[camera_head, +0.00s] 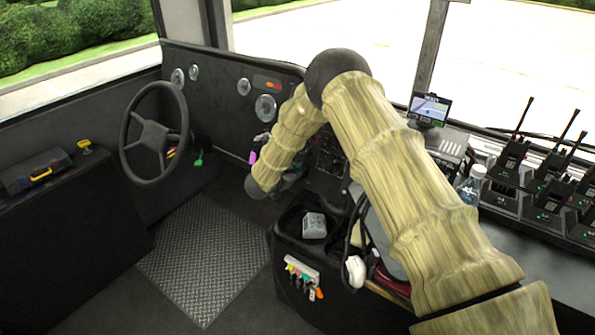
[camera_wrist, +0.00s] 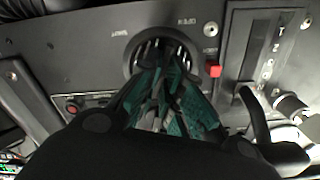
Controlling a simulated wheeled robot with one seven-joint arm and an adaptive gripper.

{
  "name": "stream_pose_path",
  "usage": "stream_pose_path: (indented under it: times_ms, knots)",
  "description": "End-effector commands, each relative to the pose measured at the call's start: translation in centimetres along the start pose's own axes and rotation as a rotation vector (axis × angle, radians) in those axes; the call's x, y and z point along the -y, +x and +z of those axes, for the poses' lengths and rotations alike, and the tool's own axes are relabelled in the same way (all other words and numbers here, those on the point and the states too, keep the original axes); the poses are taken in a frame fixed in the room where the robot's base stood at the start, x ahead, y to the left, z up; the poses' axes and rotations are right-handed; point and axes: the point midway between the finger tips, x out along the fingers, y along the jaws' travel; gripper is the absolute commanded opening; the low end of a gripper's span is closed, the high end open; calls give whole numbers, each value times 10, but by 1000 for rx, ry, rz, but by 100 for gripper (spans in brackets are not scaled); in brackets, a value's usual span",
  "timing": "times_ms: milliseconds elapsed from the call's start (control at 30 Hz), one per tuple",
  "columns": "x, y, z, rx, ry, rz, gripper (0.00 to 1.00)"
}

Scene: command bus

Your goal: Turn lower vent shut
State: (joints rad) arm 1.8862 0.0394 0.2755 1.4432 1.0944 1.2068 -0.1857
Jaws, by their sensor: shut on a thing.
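A round dark vent (camera_wrist: 150,47) with pale slats is set in the dark panel at the top middle of the wrist view. Small pale lettering lies to its upper left and upper right, too small to read surely. My gripper (camera_wrist: 163,82), with teal fingers, reaches up to the vent and is shut on it. The fingers cover the vent's lower part, so the exact part held and the slats' angle are hidden. In the head view my arm hides the vent, and the gripper is mostly hidden behind the wrist.
Right of the vent are a red switch (camera_wrist: 213,71), a dark lever (camera_wrist: 252,112) and a round knob (camera_wrist: 291,104). A red button (camera_wrist: 72,107) is at lower left. In the head view a steering wheel (camera_head: 154,134) stands left and a bottle (camera_head: 471,186) right. The floor plate (camera_head: 205,255) is clear.

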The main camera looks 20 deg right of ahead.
Motion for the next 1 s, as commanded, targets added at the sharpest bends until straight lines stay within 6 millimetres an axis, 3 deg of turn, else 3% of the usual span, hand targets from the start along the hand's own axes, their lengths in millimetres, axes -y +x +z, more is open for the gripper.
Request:
stream_pose_path:
  times_ms: [1000]
  knots:
    - [2, -1, 2, 2, -838, 9, 0]
